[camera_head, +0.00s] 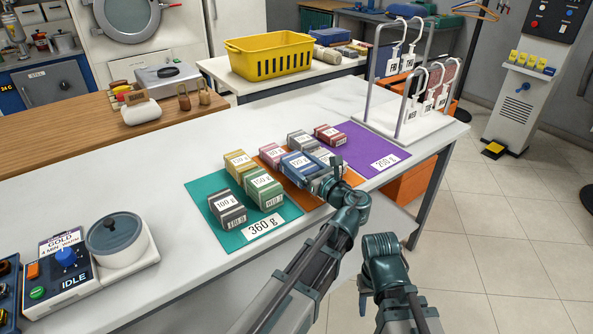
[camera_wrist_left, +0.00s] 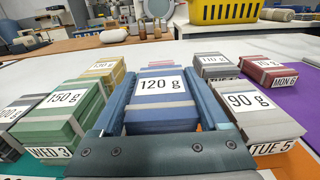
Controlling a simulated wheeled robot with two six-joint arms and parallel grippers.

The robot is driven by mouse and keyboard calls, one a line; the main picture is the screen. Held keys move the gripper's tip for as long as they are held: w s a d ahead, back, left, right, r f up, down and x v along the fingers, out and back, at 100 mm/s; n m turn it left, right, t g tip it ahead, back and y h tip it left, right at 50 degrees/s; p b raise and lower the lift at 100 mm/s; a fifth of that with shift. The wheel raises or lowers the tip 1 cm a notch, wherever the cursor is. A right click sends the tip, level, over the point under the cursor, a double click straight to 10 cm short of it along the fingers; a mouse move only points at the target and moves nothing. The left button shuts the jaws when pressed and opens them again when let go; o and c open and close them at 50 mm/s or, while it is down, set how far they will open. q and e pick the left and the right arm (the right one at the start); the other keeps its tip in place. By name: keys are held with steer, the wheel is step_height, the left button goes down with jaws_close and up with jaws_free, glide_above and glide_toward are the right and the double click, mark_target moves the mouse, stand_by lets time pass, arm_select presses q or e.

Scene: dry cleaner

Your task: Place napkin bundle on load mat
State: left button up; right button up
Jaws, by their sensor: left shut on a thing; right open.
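My left gripper (camera_head: 318,176) is shut on the blue napkin bundle labelled 120 g (camera_wrist_left: 162,90), with one blue finger along each side in the left wrist view. The bundle (camera_head: 297,162) is over the orange mat (camera_head: 306,194); I cannot tell whether it touches it. The teal mat (camera_head: 204,196), labelled 360 g, holds a dark grey 100 g bundle (camera_head: 227,208), a green 150 g bundle (camera_head: 264,186) and a yellow bundle (camera_head: 240,164). My right gripper (camera_head: 382,245) is open, in front of the counter.
A reddish bundle (camera_head: 270,154), a grey 110 g bundle (camera_wrist_left: 212,66), a grey 90 g bundle (camera_wrist_left: 262,116) and a red bundle (camera_head: 328,134) stand close around the held one. A tag rack (camera_head: 404,118) stands at the right end. Bare white counter (camera_head: 150,210) lies left of the mats.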

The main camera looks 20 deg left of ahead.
arm_select(q)
step_height(320, 180, down, 2)
steer(key=shift+f+b, duration=0.1)
steer(key=shift+b, duration=0.4)
steer(key=shift+r, duration=0.2)
arm_select(e)
steer(key=shift+w+a+f, duration=0.1)
steer(key=shift+a+f, duration=0.2)
steer(key=shift+f, duration=0.55)
arm_select(q)
steer(key=shift+f, duration=0.15)
steer(key=o, duration=1.3)
arm_select(e)
steer(key=shift+f, duration=0.15)
arm_select(q)
steer(key=shift+o, duration=0.2)
